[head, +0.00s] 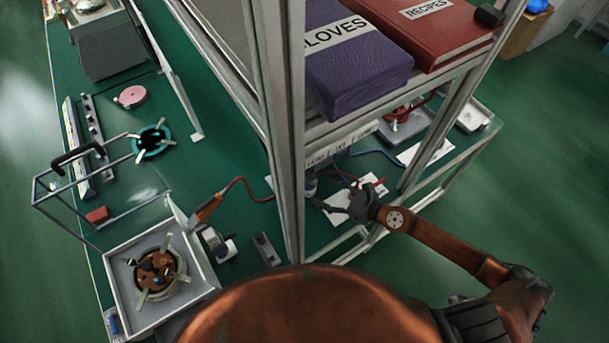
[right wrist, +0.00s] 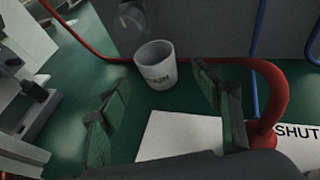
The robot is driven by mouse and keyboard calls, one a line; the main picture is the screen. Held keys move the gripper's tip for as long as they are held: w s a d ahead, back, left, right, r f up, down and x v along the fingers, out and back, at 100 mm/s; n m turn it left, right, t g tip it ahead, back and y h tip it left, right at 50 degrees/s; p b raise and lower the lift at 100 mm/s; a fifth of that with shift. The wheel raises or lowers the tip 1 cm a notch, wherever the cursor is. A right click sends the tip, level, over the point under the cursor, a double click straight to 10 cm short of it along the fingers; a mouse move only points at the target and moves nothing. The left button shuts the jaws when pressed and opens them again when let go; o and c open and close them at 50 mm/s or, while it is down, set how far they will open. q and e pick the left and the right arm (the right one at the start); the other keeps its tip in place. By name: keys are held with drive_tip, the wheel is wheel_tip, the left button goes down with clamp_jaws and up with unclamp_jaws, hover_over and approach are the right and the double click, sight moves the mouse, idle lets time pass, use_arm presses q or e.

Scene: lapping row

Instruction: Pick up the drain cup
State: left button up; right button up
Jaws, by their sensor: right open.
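A small pale grey cup (right wrist: 156,66) with dark lettering I cannot fully read stands upright on the green bench in the right wrist view. It appears to be the drain cup. My right gripper (right wrist: 160,93) is open and empty, with a finger to either side of the view. The cup is just beyond the fingertips, roughly centred between them. In the head view the right gripper (head: 346,204) is low beside the shelf post, and I cannot clearly make out the cup there. My left gripper is not in view.
A red hose (right wrist: 275,95), a blue hose (right wrist: 257,40) and a white sheet (right wrist: 180,135) lie close to the cup.

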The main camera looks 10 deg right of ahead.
sight(315, 189)
drive_tip(key=shift+a+f, duration=0.1)
drive_tip(key=x, duration=0.4)
drive_tip(key=shift+f, duration=0.15)
drive_tip(key=shift+x, duration=1.25)
drive_tip(key=shift+w+a+f, duration=0.2)
drive_tip(key=shift+a+f, duration=0.1)
drive_tip(key=shift+f, duration=0.05)
drive_tip(key=c, duration=0.9)
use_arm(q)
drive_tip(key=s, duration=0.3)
use_arm(e)
drive_tip(key=shift+c, duration=0.8)
